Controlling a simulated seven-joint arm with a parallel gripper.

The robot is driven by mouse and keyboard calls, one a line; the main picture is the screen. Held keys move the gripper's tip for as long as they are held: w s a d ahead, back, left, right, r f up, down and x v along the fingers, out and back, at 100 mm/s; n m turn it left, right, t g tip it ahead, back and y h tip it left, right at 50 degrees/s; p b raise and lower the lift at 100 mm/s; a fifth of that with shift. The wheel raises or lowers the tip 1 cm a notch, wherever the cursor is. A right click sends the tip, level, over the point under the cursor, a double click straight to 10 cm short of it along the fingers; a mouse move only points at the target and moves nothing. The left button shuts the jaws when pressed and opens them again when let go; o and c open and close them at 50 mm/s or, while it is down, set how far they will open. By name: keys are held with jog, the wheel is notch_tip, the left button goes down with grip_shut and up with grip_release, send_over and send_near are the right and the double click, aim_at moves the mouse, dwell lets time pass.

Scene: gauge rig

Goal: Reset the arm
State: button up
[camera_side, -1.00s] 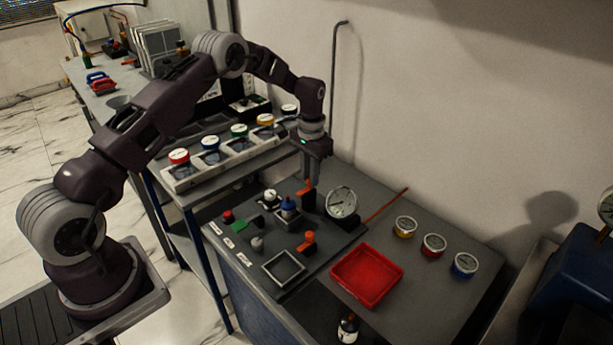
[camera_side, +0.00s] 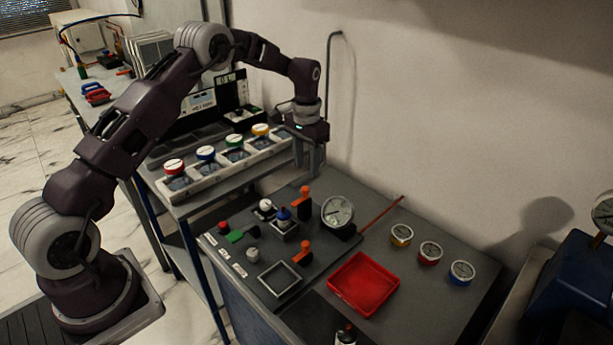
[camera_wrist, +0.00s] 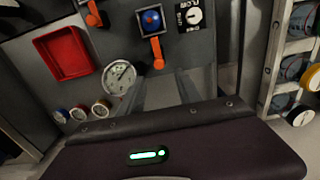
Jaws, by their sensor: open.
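My gripper (camera_side: 309,162) is open and empty. In the side view it hangs fingers down above the back left of the dark rig panel (camera_side: 262,243), near the rack of coloured caps. In the wrist view its two fingers (camera_wrist: 160,92) point toward the panel, with the large round gauge (camera_wrist: 119,77) left of them and an orange lever (camera_wrist: 157,53) just beyond. In the side view the gauge (camera_side: 337,212) stands upright, and the orange levers (camera_side: 302,195) are beside a blue knob (camera_side: 283,214). No finger visibly touches anything.
A red tray (camera_side: 363,283) lies right of the panel. Yellow (camera_side: 401,234), red (camera_side: 430,253) and blue (camera_side: 461,272) small gauges stand in a row. A white rack (camera_side: 225,163) holds several coloured-rim gauges. A bent grey pole (camera_side: 329,100) rises by the wall.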

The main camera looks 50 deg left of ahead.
jog(key=shift+r, duration=0.25)
jog(key=shift+r, duration=0.1)
jog(key=s+d+r+t, duration=0.2)
jog(key=s+d+r, duration=0.2)
jog(key=s+r, duration=0.55)
jog(key=s+d+r+t, duration=0.1)
jog(key=s+d+r, duration=0.5)
jog(key=r, duration=0.7)
jog(key=s+d+t, duration=0.1)
jog(key=s, duration=1)
jog(key=s+d+f+t, duration=0.1)
jog(key=s, duration=0.9)
jog(key=shift+s+d+f+t, duration=0.3)
jog(key=shift+s+d, duration=0.05)
jog(key=shift+s, duration=0.05)
